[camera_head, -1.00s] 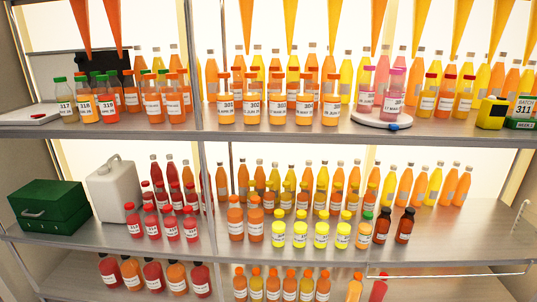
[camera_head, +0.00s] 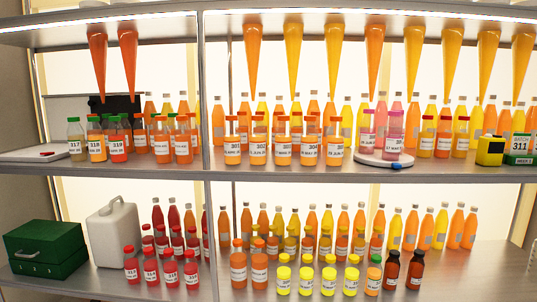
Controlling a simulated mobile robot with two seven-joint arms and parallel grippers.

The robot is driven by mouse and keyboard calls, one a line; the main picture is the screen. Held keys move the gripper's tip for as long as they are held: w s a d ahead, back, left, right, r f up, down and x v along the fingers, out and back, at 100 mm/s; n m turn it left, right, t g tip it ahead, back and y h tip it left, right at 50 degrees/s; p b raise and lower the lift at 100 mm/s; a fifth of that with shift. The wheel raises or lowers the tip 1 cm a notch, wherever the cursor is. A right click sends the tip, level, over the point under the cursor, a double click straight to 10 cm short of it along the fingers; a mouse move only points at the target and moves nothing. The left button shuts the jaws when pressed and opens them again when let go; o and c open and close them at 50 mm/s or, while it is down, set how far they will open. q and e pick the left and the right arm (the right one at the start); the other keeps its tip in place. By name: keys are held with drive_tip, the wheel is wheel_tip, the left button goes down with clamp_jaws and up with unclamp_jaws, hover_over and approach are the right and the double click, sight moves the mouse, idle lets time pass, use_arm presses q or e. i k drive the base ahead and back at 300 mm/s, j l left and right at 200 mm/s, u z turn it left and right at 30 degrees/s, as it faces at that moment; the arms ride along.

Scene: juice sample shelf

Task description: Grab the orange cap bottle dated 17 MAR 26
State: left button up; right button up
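Several orange-capped bottles with white labels stand in a row on the upper shelf, including bottle 301 (camera_head: 232,148), bottle 302 (camera_head: 259,148) and bottle 304 (camera_head: 308,150). The label on the right pink bottle (camera_head: 394,140) seems to read 17 MAR, but the print is too small to be sure. Neither of my grippers is in view.
Orange and yellow cones (camera_head: 253,60) hang above the upper shelf (camera_head: 300,180). Tall bottles stand close behind the front rows. A yellow device (camera_head: 490,150) and a batch 311 sign (camera_head: 520,147) are at right. A green box (camera_head: 45,248) and white jug (camera_head: 112,232) are below left.

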sight(283, 132)
drive_tip(key=l+u, duration=0.5)
drive_tip(key=l, duration=0.8)
drive_tip(key=j+z, duration=0.25)
drive_tip(key=j, duration=0.8)
drive_tip(key=j+z, duration=0.25)
drive_tip(key=j, duration=0.85)
drive_tip(key=k, duration=0.05)
